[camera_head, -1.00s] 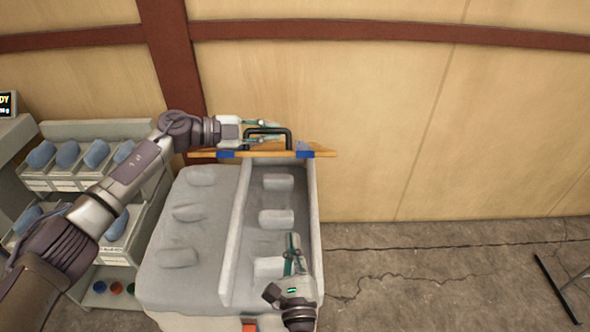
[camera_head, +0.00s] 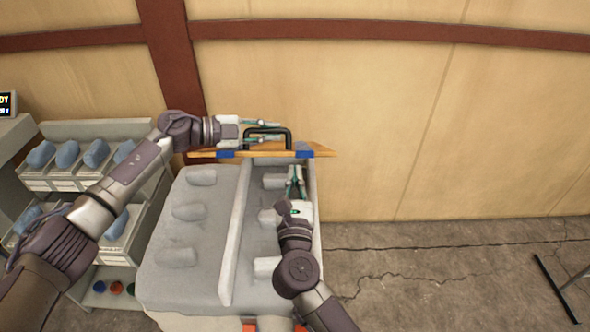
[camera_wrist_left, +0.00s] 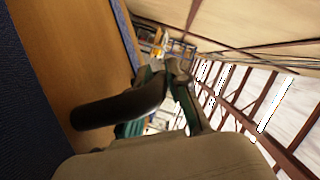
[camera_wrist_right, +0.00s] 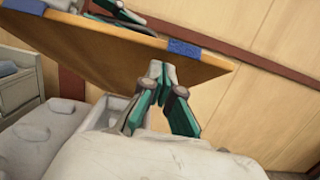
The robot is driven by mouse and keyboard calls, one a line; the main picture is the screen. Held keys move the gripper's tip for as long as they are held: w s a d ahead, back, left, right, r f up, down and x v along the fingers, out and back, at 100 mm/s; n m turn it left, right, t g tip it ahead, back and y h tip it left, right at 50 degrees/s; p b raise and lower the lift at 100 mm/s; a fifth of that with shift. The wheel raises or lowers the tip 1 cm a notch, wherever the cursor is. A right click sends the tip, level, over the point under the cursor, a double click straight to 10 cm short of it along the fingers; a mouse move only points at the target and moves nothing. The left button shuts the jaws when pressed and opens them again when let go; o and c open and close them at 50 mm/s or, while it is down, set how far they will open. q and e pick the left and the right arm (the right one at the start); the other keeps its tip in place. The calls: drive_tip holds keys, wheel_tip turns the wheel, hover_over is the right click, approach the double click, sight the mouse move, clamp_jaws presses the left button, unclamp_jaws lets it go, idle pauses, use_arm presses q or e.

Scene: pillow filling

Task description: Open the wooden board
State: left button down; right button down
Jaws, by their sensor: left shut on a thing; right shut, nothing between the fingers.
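The wooden board (camera_head: 310,150) stands at the far end of the grey bin, seen nearly edge-on in the head view, with blue patches and a black handle (camera_head: 288,137). In the right wrist view the board (camera_wrist_right: 170,65) looks tilted and raised. My left gripper (camera_head: 278,131) is shut on the black handle, which also shows dark in the left wrist view (camera_wrist_left: 110,108). My right gripper (camera_head: 296,170) is shut and empty, over the bin's right compartment and just short of the board. In the right wrist view its fingertips (camera_wrist_right: 160,72) appear in front of the board's underside.
The grey bin (camera_head: 241,225) has a divider and several whitish blocks on both sides. A shelf (camera_head: 70,180) with several blue rolls stands at left. A wooden wall (camera_head: 400,120) is behind. Open floor (camera_head: 430,280) lies at right.

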drive_tip(key=shift+w+r, duration=0.4)
drive_tip(key=shift+r, duration=0.15)
